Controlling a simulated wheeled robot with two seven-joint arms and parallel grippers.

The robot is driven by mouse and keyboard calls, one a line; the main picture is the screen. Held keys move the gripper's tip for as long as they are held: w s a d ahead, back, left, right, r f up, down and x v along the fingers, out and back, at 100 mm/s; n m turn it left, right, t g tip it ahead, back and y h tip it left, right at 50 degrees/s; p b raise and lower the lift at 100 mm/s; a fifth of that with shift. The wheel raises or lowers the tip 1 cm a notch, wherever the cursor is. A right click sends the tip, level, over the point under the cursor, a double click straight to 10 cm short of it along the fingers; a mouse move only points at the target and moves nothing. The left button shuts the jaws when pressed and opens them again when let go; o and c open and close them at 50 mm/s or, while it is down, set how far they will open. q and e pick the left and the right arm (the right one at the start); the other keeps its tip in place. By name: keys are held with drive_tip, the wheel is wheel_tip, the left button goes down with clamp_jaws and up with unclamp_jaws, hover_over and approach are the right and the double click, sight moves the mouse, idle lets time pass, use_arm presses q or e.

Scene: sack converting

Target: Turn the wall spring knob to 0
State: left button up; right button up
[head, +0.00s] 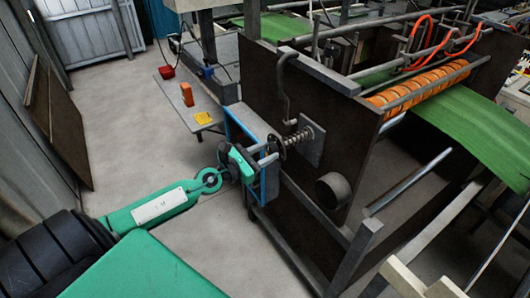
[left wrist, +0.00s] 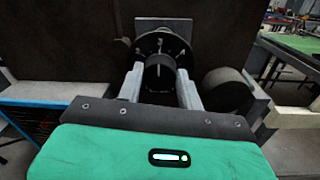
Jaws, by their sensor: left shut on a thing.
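The wall spring knob is a black knob (left wrist: 160,76) with a pale pointer line, in front of a round black dial (left wrist: 150,43) with white marks. The pointer line looks close to upright; the marks are too small to read. My left gripper (left wrist: 160,88) has its two grey fingers on either side of the knob, shut on it. In the head view, the dial (head: 276,146) shows edge-on at the end of a spring (head: 298,137) on a plate on the machine's dark side wall. My left gripper (head: 267,151) meets it from the left and hides the knob there. My right gripper is not in view.
A dark round roller end (head: 333,190) sticks out below and right of the knob. A blue-framed panel (head: 270,181) stands close below my gripper. A bench (head: 207,112) with orange and yellow things is behind it. The floor at left is clear.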

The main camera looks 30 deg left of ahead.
use_arm(q)
drive_tip(key=shift+n, duration=0.3)
drive_tip(key=n+p, duration=0.1)
drive_tip(key=n, duration=0.1)
drive_tip(key=shift+r+n, duration=0.15)
drive_tip(key=shift+n, duration=0.15)
drive_tip(key=n+p, duration=0.1)
drive_tip(key=n, duration=0.1)
drive_tip(key=shift+a+n, duration=0.15)
drive_tip(key=shift+n, duration=0.25)
drive_tip(key=n+p, duration=0.1)
drive_tip(key=n, duration=0.2)
drive_tip(key=shift+w+n+g, duration=0.1)
drive_tip(key=shift+n+g, duration=0.2)
drive_tip(key=n+p, duration=0.1)
drive_tip(key=n, duration=0.2)
drive_tip(key=shift+p, duration=0.3)
drive_tip(key=n+p, duration=0.1)
drive_tip(key=n, duration=0.5)
drive_tip(key=shift+a+h+p, duration=0.15)
drive_tip(key=shift+h+p, duration=0.15)
drive_tip(key=n, duration=0.3)
drive_tip(key=shift+n+g+p, duration=0.3)
drive_tip(key=shift+p, duration=0.1)
drive_tip(key=shift+f+n, duration=0.25)
drive_tip(key=shift+n, duration=1.25)
